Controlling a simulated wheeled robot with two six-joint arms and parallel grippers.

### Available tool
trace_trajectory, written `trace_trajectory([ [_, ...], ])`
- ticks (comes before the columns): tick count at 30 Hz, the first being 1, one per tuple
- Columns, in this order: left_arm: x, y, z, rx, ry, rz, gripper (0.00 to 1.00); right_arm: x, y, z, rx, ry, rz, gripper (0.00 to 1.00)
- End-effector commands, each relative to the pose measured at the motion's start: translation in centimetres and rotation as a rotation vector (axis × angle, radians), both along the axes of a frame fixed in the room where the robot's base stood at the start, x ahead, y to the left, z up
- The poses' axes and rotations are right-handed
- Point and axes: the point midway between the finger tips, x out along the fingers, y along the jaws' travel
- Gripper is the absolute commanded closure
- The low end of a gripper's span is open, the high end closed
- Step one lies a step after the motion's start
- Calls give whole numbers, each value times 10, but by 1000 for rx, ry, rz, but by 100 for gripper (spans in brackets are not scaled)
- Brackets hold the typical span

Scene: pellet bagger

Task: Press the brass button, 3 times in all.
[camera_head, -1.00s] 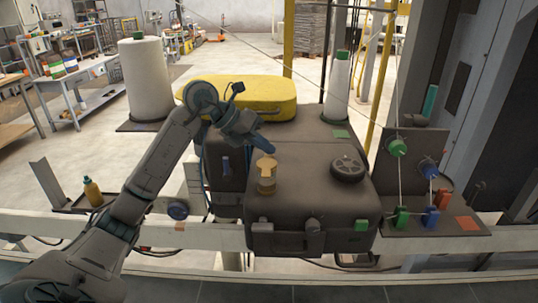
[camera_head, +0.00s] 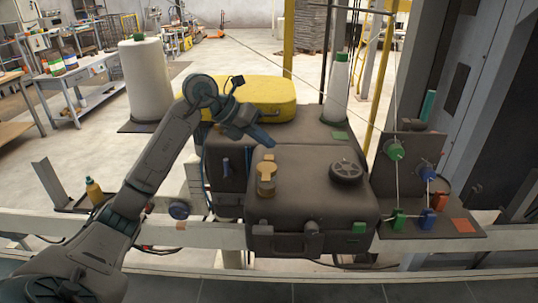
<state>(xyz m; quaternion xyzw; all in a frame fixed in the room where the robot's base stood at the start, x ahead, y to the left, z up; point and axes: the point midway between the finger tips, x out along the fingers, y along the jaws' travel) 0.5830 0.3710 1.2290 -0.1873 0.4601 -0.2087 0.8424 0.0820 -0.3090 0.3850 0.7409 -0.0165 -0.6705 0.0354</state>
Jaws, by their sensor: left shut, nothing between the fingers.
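The brass button (camera_head: 266,171) stands upright on the top left of the dark machine housing (camera_head: 306,200), with a rounded cap on a short body. My left arm reaches in from the left, and my left gripper (camera_head: 267,141) is shut and empty. In the picture its tips are just above and behind the button, with a small gap seen between them. The exact height over the button is hard to tell. My right gripper is not in view.
A black handwheel (camera_head: 347,171) sits on the housing right of the button. A yellow cover (camera_head: 262,97) lies behind. White thread cones (camera_head: 146,80) stand at the back, and a panel with green and blue guides (camera_head: 395,150) is at right.

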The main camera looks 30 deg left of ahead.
Motion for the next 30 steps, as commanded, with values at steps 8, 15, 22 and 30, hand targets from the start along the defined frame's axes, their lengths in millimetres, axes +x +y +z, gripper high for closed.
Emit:
trace_trajectory([
  [8, 0, 0, 33, 0, -1, 0, 100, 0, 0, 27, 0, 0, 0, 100],
  [15, 0, 0, 54, -1, -1, 0, 100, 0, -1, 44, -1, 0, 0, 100],
  [22, 0, 0, 53, 0, 0, 0, 100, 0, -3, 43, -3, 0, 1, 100],
  [30, 0, 0, 53, 0, 0, 0, 100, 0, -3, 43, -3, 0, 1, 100],
])
